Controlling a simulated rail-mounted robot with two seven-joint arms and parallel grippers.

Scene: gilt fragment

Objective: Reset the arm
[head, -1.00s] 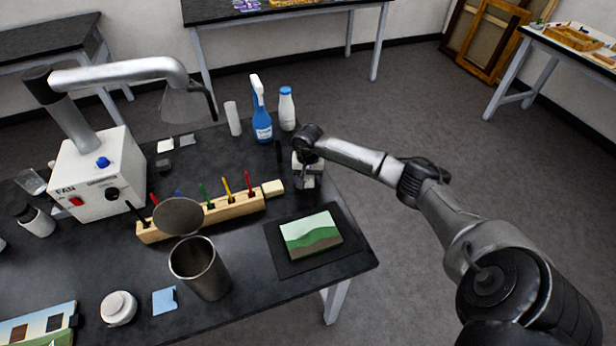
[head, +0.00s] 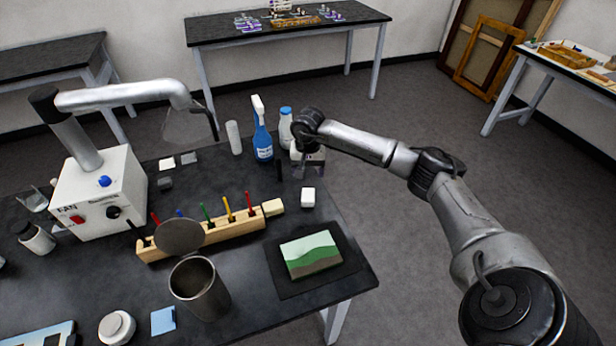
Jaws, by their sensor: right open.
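My right arm reaches in from the right over the table's right back edge. Its gripper (head: 308,168) hangs fingers down above the tabletop, open and empty. My left gripper is not in view.
The black table (head: 245,300) holds a fan unit (head: 100,195), a wooden rack (head: 215,233) of coloured tools, a metal cup (head: 200,290) and a landscape panel (head: 311,254). A blue spray bottle (head: 262,138) and a white bottle (head: 286,128) stand close left of the gripper.

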